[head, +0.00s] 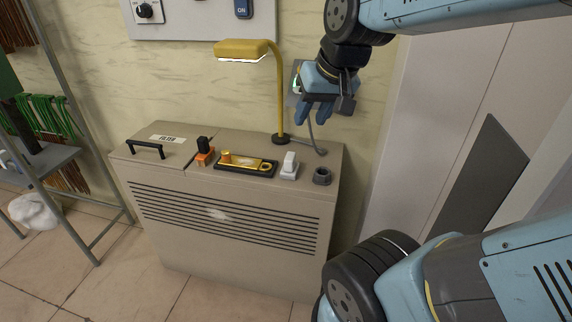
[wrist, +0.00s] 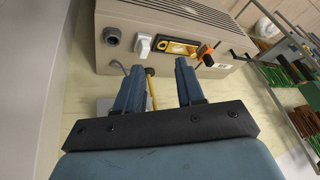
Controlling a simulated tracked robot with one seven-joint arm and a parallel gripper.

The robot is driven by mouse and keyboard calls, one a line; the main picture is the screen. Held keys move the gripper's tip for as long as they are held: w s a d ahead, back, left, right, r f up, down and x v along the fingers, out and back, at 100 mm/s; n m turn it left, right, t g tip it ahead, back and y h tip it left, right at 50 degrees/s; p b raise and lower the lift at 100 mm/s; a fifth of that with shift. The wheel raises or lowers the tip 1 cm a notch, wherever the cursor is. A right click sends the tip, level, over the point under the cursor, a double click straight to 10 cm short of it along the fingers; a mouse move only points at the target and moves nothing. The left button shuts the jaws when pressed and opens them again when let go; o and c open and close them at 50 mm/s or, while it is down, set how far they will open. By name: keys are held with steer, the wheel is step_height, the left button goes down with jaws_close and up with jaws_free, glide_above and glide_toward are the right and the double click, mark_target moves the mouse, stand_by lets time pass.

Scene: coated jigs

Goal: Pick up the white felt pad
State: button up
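A small white block-like piece (head: 289,166) stands on top of the beige cabinet (head: 240,226), between a black tray and a grey round fitting. It is the only white piece on the cabinet besides the label; I cannot tell whether it is felt. It also shows in the wrist view (wrist: 143,45), above the fingers. My gripper (head: 313,116) hangs above the cabinet's back right, near the wall and the lamp post, well clear of the white piece. In the wrist view my gripper (wrist: 159,66) has its two blue fingers apart with nothing held between them.
A yellow lamp (head: 242,50) on a bent post rises from the cabinet's back. A black tray (head: 246,168) with a yellow piece, an orange-and-black piece (head: 204,152), a grey fitting (head: 321,176) and a black handle (head: 146,148) are on the cabinet. A rack (head: 85,172) stands left.

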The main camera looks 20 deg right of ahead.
steer(key=o, duration=0.4)
steer(key=w+f, duration=0.2)
steer(key=w, duration=0.1)
steer(key=w+f+m+g, duration=0.1)
steer(key=w+f, duration=0.1)
steer(key=w, duration=0.1)
steer(key=w+f+m, duration=0.1)
steer(key=w+f, duration=0.2)
steer(key=shift+w+d+f+y, duration=0.1)
steer(key=shift+w+d+y, duration=0.1)
steer(key=shift+d+y, duration=0.1)
steer(key=shift+o, duration=0.2)
steer(key=m+h, duration=0.4)
glide_toward(290, 156)
steer(key=shift+w+x, duration=0.1)
steer(key=shift+x, duration=1.35)
steer(key=shift+w+x, duration=0.15)
steer(key=shift+x, duration=1.35)
steer(key=shift+s+x, duration=0.25)
steer(key=shift+x, duration=2.3)
